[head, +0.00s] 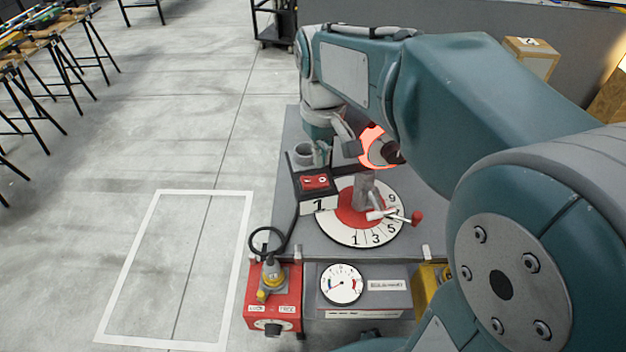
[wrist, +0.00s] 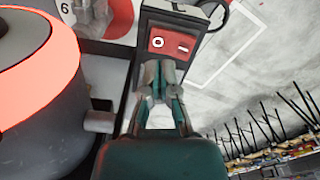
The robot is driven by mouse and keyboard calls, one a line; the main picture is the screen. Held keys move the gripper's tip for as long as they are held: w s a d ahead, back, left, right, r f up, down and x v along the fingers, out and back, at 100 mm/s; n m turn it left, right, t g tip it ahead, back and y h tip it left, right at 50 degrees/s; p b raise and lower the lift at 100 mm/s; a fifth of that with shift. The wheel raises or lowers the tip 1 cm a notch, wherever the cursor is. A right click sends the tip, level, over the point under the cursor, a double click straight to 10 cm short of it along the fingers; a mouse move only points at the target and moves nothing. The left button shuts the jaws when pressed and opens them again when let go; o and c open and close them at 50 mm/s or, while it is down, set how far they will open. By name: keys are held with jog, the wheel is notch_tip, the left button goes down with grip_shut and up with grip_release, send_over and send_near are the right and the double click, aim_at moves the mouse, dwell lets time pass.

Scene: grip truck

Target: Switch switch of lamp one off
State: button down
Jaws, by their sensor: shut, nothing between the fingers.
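The lamp one switch is a red rocker (head: 315,182) marked O and I, set in a black box beside a white label with a 1. In the wrist view the rocker (wrist: 170,43) is just beyond my fingertips, with the O to the left and the I to the right. Which side is pressed in, I cannot tell. My gripper (wrist: 160,75) is shut and empty, with its tips near the box's edge; contact is not clear. In the head view my gripper (head: 322,158) is small, just behind the switch box. No lamp is clearly visible.
A round numbered dial (head: 345,232) with a red-tipped lever lies right of the switch. A red box (head: 273,305) with a yellow-grey plug and a round gauge (head: 342,284) are at the front. Open floor lies to the left, with trestle tables further off.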

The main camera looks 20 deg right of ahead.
aim_at(322, 183)
jog(key=shift+r, duration=1.6)
jog(key=shift+s, duration=0.1)
jog(key=shift+s, duration=0.35)
jog(key=s+f+m+t, duration=0.1)
jog(key=s+t, duration=0.1)
jog(key=s, duration=0.4)
jog(key=s+f+m+t, duration=0.1)
jog(key=s+f+t, duration=0.1)
jog(key=s, duration=0.5)
jog(key=shift+s+f+t, duration=0.15)
jog(key=shift+f+t, duration=0.1)
jog(key=shift+t, duration=0.55)
